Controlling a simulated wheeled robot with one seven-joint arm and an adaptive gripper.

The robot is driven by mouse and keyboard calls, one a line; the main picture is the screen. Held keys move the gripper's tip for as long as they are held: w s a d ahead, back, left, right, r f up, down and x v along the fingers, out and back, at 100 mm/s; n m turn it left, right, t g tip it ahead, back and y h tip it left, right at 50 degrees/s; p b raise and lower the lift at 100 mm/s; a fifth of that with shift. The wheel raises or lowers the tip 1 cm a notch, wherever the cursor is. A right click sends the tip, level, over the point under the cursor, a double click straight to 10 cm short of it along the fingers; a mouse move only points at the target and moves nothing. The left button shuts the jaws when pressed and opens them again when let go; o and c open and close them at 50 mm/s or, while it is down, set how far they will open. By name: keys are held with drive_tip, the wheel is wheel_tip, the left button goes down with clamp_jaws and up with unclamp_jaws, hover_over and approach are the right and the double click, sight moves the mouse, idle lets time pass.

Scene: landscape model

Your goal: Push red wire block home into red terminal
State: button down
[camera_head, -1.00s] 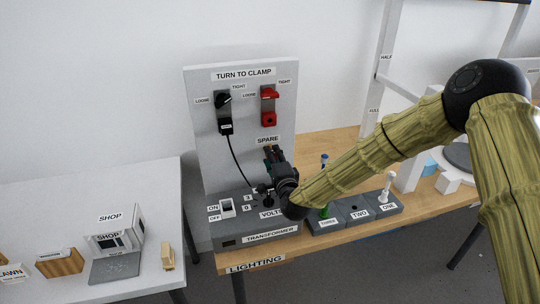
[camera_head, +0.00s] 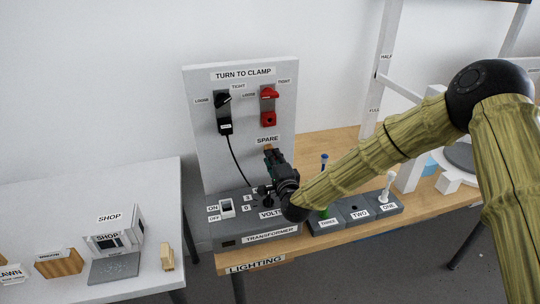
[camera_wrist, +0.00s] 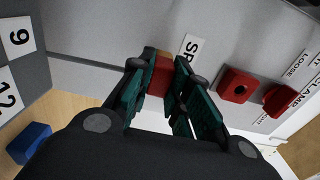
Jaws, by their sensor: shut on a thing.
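The red wire block (camera_wrist: 160,77) is between my gripper's fingers at the panel, beside the SPARE label; a small part shows in the head view (camera_head: 268,149). My gripper (camera_head: 273,158) is shut on it, with the dark green fingers (camera_wrist: 158,70) on either side. The red terminal (camera_head: 268,119) is on the upright panel above my gripper, with a dark hole in its face. In the wrist view the red terminal (camera_wrist: 238,86) is right of the fingers, apart from the block. The red clamp lever (camera_head: 269,94) is above the terminal. The block's wire cannot be made out.
The black lever (camera_head: 222,101) and black block (camera_head: 225,127) are left on the panel, with a black cord hanging down. The grey transformer box (camera_head: 230,229) is below. Switch boxes with small levers (camera_head: 355,212) stand to the right, under my arm.

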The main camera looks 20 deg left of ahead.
drive_tip(key=shift+s+d, duration=0.25)
drive_tip(key=shift+s, duration=0.1)
idle(0.4)
drive_tip(key=shift+v, duration=1.5)
drive_tip(key=shift+r, duration=0.15)
drive_tip(key=s+d+r+p, duration=0.1)
drive_tip(key=s+r+p, duration=0.1)
drive_tip(key=r, duration=0.4)
drive_tip(key=s+d+r+p, duration=0.1)
drive_tip(key=s+r+p, duration=0.1)
drive_tip(key=r+p, duration=0.3)
drive_tip(key=shift+d+r, duration=0.3)
drive_tip(key=shift+r, duration=0.1)
drive_tip(key=shift+f+b, duration=0.1)
drive_tip(key=shift+b, duration=0.2)
drive_tip(key=shift+b+x, duration=0.55)
drive_tip(key=shift+x, duration=2.3)
